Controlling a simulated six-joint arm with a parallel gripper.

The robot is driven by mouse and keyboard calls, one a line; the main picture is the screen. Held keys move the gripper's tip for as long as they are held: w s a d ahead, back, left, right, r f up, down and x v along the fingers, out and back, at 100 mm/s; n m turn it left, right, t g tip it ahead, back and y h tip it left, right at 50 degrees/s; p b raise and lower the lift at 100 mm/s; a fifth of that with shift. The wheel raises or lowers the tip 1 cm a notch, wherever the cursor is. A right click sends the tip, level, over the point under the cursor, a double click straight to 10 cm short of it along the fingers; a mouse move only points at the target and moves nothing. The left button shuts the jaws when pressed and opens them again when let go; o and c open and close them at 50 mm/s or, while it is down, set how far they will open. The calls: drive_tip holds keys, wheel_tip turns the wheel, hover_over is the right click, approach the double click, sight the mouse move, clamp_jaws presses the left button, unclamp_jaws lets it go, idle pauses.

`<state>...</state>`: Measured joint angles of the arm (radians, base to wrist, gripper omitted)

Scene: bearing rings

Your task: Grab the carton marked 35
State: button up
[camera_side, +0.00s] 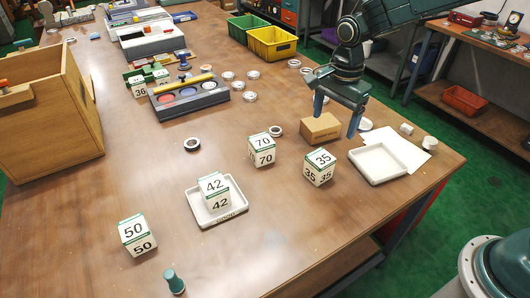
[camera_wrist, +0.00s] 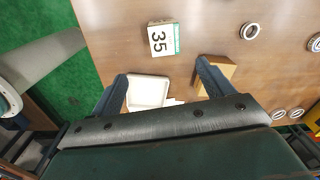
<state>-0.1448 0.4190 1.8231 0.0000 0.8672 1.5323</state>
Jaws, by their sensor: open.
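The carton marked 35 (camera_side: 319,168) is a small white box with a green band, standing on the table right of the carton marked 70 (camera_side: 262,150). In the wrist view the carton marked 35 (camera_wrist: 163,39) lies ahead of my fingertips, between their lines. My gripper (camera_side: 338,116) is open and empty, above the table behind and to the right of the carton marked 35. Its two blue fingers also show in the wrist view (camera_wrist: 161,70). The carton marked 42 (camera_side: 215,191) stands in a white tray (camera_side: 238,203), and the carton marked 50 (camera_side: 138,235) stands at front left.
A brown box (camera_side: 321,128) sits close behind the carton marked 35, near my left finger. An empty white tray (camera_side: 378,163) lies to the right. Several bearing rings (camera_side: 192,144) are scattered about. A green stamp-like piece (camera_side: 174,282) stands at the front. The table is clear in front of the carton marked 35.

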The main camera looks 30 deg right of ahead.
sight(321, 157)
drive_tip(key=f, duration=0.1)
drive_tip(key=w, duration=0.1)
drive_tip(key=f+m, duration=0.1)
drive_tip(key=shift+w+a+f, duration=0.15)
drive_tip(key=shift+a+f, duration=0.15)
drive_tip(key=shift+a, duration=0.05)
drive_tip(key=shift+f, duration=0.1)
drive_tip(key=shift+f, duration=4.2)
drive_tip(key=shift+f, duration=2.55)
drive_tip(key=shift+w, duration=0.1)
drive_tip(key=c, duration=1.5)
